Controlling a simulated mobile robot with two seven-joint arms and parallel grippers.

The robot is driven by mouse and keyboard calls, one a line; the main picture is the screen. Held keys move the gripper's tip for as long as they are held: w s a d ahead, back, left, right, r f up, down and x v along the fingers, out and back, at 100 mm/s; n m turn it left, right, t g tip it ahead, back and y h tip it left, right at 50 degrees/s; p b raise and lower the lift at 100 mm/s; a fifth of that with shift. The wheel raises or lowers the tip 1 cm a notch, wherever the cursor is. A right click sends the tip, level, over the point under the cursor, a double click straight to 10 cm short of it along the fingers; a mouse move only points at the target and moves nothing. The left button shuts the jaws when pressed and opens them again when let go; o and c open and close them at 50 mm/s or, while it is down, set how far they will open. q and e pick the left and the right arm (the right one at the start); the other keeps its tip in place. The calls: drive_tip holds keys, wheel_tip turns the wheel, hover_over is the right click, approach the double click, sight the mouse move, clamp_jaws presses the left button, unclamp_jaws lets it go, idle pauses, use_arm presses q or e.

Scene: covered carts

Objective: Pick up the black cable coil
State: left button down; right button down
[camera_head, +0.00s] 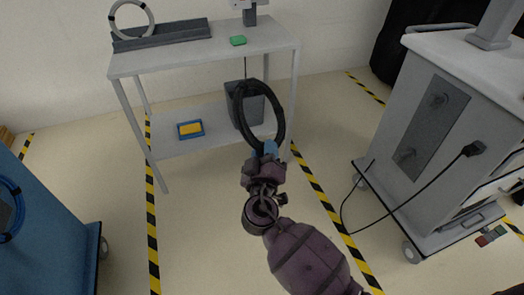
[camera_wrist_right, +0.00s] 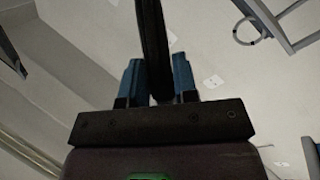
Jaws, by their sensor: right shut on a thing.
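The black cable coil (camera_head: 239,112) is held up in the air in front of the grey table in the head view. My right gripper (camera_head: 265,152), with blue fingertips, is shut on the coil's lower edge. In the right wrist view the coil (camera_wrist_right: 153,40) shows edge-on as a dark band between the two blue fingers of the right gripper (camera_wrist_right: 158,82). The coil looks clear of the table and floor. My left gripper is in neither view.
The grey table (camera_head: 215,60) bears a rack with a grey coil (camera_head: 131,36) and a green item (camera_head: 238,41). A blue cart (camera_head: 50,230) stands left, a white cart (camera_head: 440,105) right, trailing a cable.

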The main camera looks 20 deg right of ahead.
drive_tip(key=shift+f+m+t+h+b, duration=0.3)
drive_tip(key=shift+f+t+h+b, duration=0.15)
drive_tip(key=shift+b, duration=0.75)
drive_tip(key=shift+r, duration=0.4)
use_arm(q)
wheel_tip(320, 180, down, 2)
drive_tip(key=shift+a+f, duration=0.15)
use_arm(e)
drive_tip(key=shift+r, duration=0.25)
